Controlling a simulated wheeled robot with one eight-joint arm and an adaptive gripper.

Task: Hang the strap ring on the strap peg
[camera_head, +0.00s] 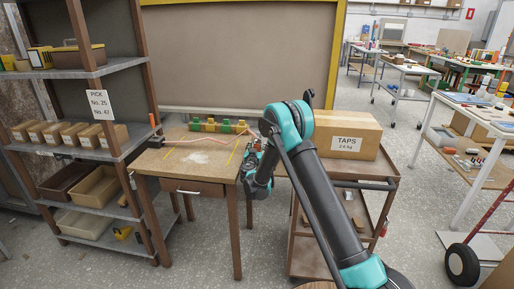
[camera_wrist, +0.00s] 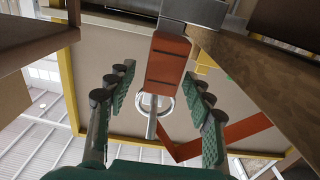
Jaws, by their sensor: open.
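My gripper (camera_wrist: 160,98) is open in the wrist view, its green-padded fingers spread on the left and right. A silver ring (camera_wrist: 140,101) shows between the fingers, with visible gaps on both sides. An orange-red piece (camera_wrist: 168,62) with dark cross lines is just above the ring in the picture. A silver rod (camera_wrist: 151,128) overlaps the ring; I cannot tell whether it passes through it. An orange-red strap (camera_wrist: 240,131) bends away to the right. In the head view my gripper (camera_head: 251,158) is at the table's right edge, and the ring and peg cannot be made out there.
The wooden table (camera_head: 215,163) carries a green and yellow block row (camera_head: 218,126). A cart with a TAPS box (camera_head: 346,135) stands close on the right. A shelf unit (camera_head: 92,72) with bins stands on the left. Dark beams flank the wrist view's upper corners.

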